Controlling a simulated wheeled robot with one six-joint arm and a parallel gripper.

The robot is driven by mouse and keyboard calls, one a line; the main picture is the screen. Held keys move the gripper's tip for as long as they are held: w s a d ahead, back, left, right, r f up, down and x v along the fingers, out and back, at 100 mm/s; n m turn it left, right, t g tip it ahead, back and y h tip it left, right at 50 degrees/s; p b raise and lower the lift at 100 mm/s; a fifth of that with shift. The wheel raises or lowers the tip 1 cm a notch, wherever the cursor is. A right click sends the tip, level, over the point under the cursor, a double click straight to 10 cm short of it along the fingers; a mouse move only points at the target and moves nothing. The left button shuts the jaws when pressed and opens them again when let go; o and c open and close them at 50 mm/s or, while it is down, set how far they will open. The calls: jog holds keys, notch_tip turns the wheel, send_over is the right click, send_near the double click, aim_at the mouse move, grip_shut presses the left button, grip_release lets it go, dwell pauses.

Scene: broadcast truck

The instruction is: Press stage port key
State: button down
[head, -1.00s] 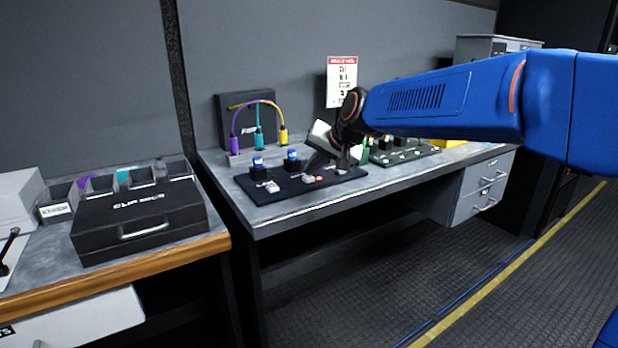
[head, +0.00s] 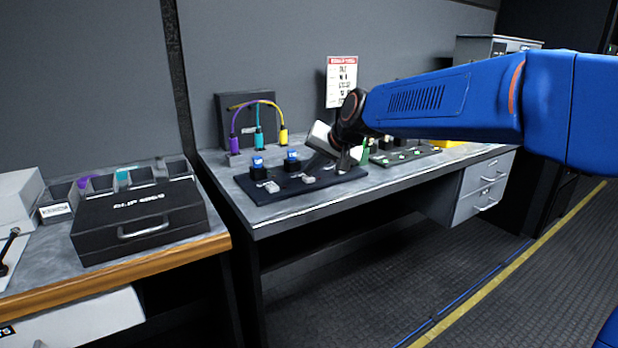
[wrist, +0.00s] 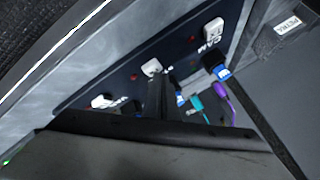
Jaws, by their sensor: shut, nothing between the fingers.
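A dark key panel (head: 262,193) lies flat on the grey desk, with small white keys in a row along its front. The wrist view shows three white keys on it: an upper right key (wrist: 212,32), a middle key (wrist: 150,68) and a lower left key (wrist: 103,102). Their lettering is too small to tell which is the stage port key. My gripper (wrist: 158,90) is shut and empty, its tip at the lower edge of the middle key. I cannot tell whether it touches.
Blue-topped plugs (head: 292,158) stand behind the keys, with purple, teal and yellow cables (head: 257,118) further back. A second panel with green lights (head: 395,156) is to the right. A black case (head: 140,222) sits on the left bench.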

aim_at(311, 179)
jog(key=shift+r, duration=3.1)
jog(key=s+d+f+h, duration=0.2)
jog(key=s+d+f, duration=0.1)
jog(key=s+d, duration=0.65)
jog(key=s+d+f+h, duration=0.1)
jog(key=s+d+f, duration=0.5)
jog(key=s, duration=0.3)
jog(key=s+d+f+g+h, duration=0.1)
jog(key=s+d+f, duration=0.6)
jog(key=s, duration=0.3)
jog(key=s+d+f+n+g+h, duration=0.1)
jog(key=s+d+f+h, duration=0.1)
jog(key=s+d+f, duration=0.4)
jog(key=s+d, duration=0.3)
jog(key=s, duration=0.1)
jog(key=shift+f, duration=0.15)
